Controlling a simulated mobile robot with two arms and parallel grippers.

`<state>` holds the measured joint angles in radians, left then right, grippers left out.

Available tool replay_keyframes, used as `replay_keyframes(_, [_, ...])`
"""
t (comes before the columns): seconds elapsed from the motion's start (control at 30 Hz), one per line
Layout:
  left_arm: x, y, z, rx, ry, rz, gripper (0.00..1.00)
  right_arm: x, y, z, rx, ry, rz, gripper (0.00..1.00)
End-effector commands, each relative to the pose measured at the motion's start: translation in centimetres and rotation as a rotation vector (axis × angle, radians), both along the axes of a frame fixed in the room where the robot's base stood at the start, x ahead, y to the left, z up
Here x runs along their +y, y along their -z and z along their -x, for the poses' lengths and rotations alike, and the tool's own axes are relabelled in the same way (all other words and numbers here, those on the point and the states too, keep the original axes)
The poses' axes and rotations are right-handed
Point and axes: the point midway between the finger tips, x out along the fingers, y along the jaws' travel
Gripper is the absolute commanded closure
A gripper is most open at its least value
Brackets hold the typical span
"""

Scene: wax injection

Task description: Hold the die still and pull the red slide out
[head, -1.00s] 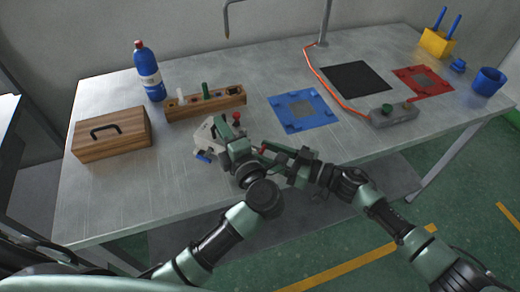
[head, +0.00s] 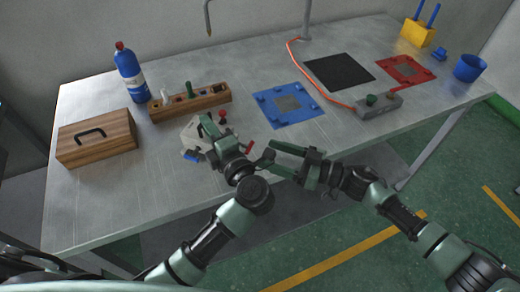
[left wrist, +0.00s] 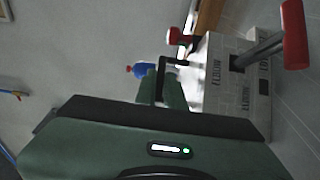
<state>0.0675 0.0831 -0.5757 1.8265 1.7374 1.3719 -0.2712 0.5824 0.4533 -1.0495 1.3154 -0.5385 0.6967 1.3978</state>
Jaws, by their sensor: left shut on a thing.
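The die (head: 192,132) is a pale grey block near the table's front edge, partly hidden by my left gripper. In the left wrist view, the die (left wrist: 225,88) carries ELBOW lettering. My left gripper (head: 206,128) is shut on the die. The red slide (head: 249,146) sticks out to the die's right; the left wrist view shows its red handle (left wrist: 294,35) on a metal rod that enters a dark opening in the die. My right gripper (head: 272,159) has its fingers apart, just right of the red handle, with nothing visible between them.
A red knob (head: 222,114) stands by the die and a blue part (head: 193,155) at its front. Behind are a wooden rack (head: 215,100), a blue bottle (head: 128,72) and a wooden box (head: 95,141).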

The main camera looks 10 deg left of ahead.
Motion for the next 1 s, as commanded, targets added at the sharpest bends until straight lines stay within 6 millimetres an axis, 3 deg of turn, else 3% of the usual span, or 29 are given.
replay_keyframes(0.1, [0.2, 0.1, 0.1, 0.003, -0.006, -0.001, 1.0, -2.8, 0.0, 0.5, 0.0, 0.003, 0.003, 0.34])
replay_keyframes(0.33, [0.2, 0.1, 0.1, 0.002, -0.006, -0.001, 1.0, -6.2, 0.0, 1.1, 0.0, 0.001, 0.0, 0.34])
replay_keyframes(0.83, [0.2, 0.0, 0.1, 0.001, -0.006, -0.001, 1.0, -7.1, 0.0, 1.3, 0.0, 0.0, -0.002, 0.34])
replay_keyframes(0.93, [0.2, 0.0, 0.0, 0.001, -0.006, -0.002, 0.68, -7.1, 0.0, 1.3, 0.0, 0.0, -0.002, 0.34])
replay_keyframes(1.0, [0.2, 0.0, 0.0, 0.001, -0.005, -0.002, 0.65, -7.1, 0.0, 1.3, 0.0, 0.0, -0.002, 0.34])
